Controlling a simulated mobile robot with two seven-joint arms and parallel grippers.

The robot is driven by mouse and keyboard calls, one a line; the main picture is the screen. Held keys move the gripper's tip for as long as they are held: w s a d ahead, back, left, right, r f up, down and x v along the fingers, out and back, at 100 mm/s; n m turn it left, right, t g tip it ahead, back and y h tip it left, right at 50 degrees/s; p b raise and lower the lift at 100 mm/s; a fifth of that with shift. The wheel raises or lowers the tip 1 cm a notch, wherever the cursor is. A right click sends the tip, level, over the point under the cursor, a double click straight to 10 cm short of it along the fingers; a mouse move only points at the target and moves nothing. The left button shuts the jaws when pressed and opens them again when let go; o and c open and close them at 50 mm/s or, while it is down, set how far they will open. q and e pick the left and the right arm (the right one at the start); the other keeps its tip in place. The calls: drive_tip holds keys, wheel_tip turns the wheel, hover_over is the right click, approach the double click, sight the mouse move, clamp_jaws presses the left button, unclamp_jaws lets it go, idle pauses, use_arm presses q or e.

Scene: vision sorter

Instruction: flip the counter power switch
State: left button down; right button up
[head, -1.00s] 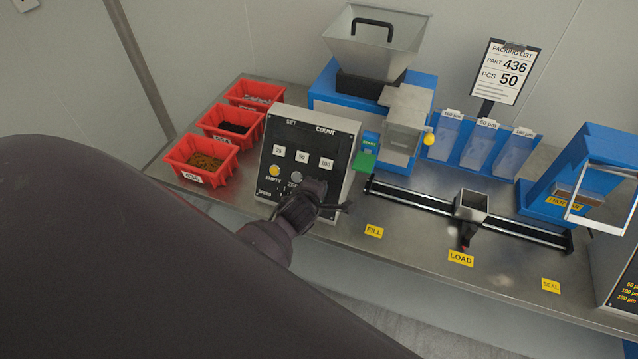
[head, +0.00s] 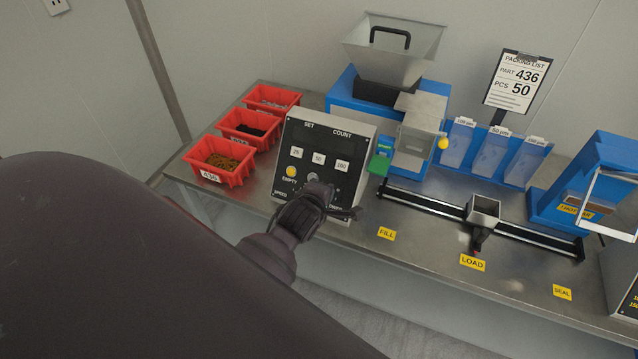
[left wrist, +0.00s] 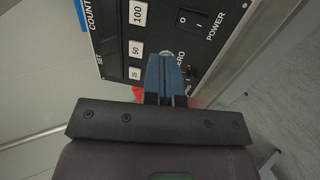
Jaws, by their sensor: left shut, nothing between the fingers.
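The counter (head: 361,150) is a box with a dark front panel, labels 25, 50 and 100, and a yellow EMPTY button (head: 291,171). Its black power rocker switch (left wrist: 194,21), marked O and I beside the word POWER, shows at the top of the left wrist view. In the head view my arm and gripper hide the switch. My left gripper (head: 318,190) is in front of the lower middle of the panel. Its blue fingers (left wrist: 164,75) are shut and empty, with tips by the ZERO button, to one side of the switch. I cannot tell whether they touch the panel.
Red part bins (head: 220,161) stand left of the counter. A blue feeder with a metal hopper (head: 390,45) stands behind it. A slide rail (head: 420,203) lies to the right, near the FILL label (head: 386,233). Open floor lies before the table edge.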

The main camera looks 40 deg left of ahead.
use_arm(q)
drive_tip(key=v, duration=0.4)
drive_tip(key=shift+r, duration=0.5)
use_arm(e)
drive_tip(key=shift+s+f, duration=0.2)
use_arm(q)
drive_tip(key=shift+w, duration=0.1)
drive_tip(key=s+d+f+m+h+b, duration=0.1)
drive_tip(key=s+f+m, duration=0.4)
drive_tip(key=m, duration=0.5)
drive_tip(key=s+d+f+m+h+b, duration=0.1)
drive_tip(key=s+f+m, duration=0.5)
drive_tip(key=s+m, duration=0.4)
drive_tip(key=shift+d+f+m+h+b, duration=0.2)
drive_tip(key=shift+f+m+h+b, duration=0.15)
drive_tip(key=shift+m, duration=0.45)
use_arm(e)
drive_tip(key=shift+x, duration=0.75)
